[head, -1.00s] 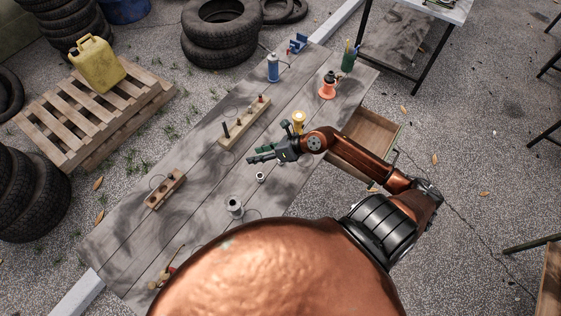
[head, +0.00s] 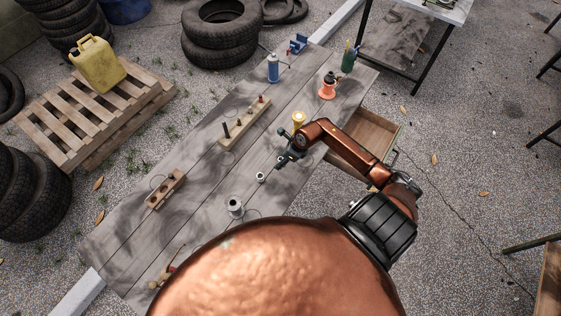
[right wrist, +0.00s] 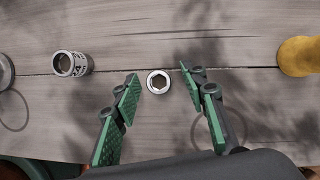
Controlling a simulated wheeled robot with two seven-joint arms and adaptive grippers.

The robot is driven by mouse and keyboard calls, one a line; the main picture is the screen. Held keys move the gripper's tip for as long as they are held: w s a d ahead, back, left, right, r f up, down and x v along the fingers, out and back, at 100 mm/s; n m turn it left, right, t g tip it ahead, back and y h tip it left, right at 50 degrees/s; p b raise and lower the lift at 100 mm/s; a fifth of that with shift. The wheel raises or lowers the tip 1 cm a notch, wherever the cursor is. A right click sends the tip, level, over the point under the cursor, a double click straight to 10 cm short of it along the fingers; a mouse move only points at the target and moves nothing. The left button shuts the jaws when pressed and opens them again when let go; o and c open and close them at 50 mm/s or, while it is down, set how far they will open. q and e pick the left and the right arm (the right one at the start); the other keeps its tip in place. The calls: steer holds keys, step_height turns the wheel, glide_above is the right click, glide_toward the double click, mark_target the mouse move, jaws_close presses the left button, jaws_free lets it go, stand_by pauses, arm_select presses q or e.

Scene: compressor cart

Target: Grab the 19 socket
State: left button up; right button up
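In the right wrist view a short silver socket (right wrist: 158,82) stands on the grey wooden table (right wrist: 200,30), hexagonal opening up. My right gripper (right wrist: 158,77) is open, with its green-padded fingers on either side of this socket and apart from it. In the head view this gripper (head: 283,162) points down over the table and mostly hides that socket. A second, knurled socket (right wrist: 70,64) stands to the left; it also shows in the head view (head: 260,177). A larger silver cylinder (head: 235,207) stands farther down-left. I cannot read any size marking. My left gripper is not in view.
A yellow-orange object (head: 298,120) stands close beyond my right gripper. A wooden block with pegs (head: 243,125), a holed block (head: 165,190), a blue can (head: 273,68) and an orange item (head: 328,88) also stand on the table. An open drawer (head: 362,140) sticks out to the right.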

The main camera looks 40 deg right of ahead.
steer(key=shift+f, duration=0.2)
steer(key=shift+c, duration=0.4)
jaws_close()
